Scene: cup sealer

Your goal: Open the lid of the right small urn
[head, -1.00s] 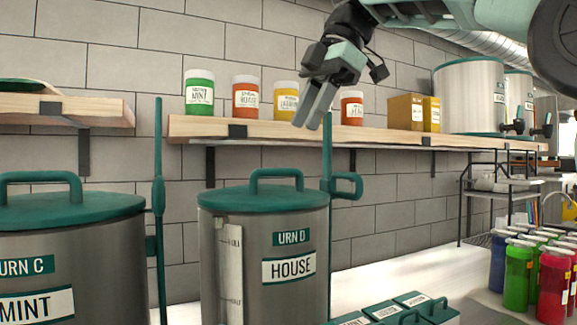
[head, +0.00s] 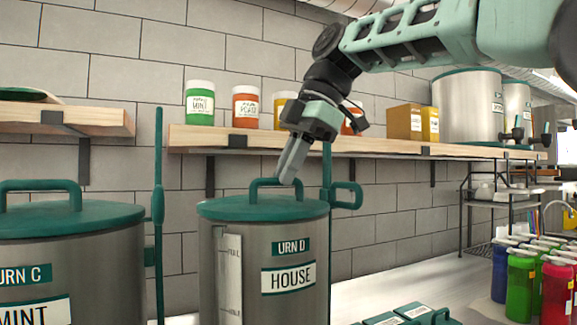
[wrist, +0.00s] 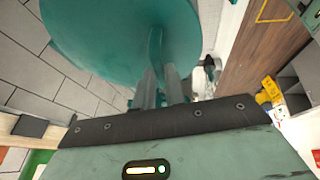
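The right urn, labelled "URN D HOUSE" (head: 265,270), is a steel cylinder with a flat teal lid (head: 235,209). The lid lies closed on it, with an arched teal handle (head: 257,187) on top. My gripper (head: 288,178) points down at the right part of this handle. In the wrist view my two fingers (wrist: 162,88) stand a small gap apart, with the teal handle (wrist: 155,48) in line with the gap. I cannot tell whether they touch it. The lid (wrist: 100,40) fills the upper left of that view.
Urn C "MINT" (head: 90,255) stands at left with its lid on. A teal post with a loop (head: 345,195) rises at Urn D's right rear. A wooden shelf (head: 390,147) with jars runs behind. Coloured bottles (head: 520,285) and teal-lidded bins (head: 405,312) are at right.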

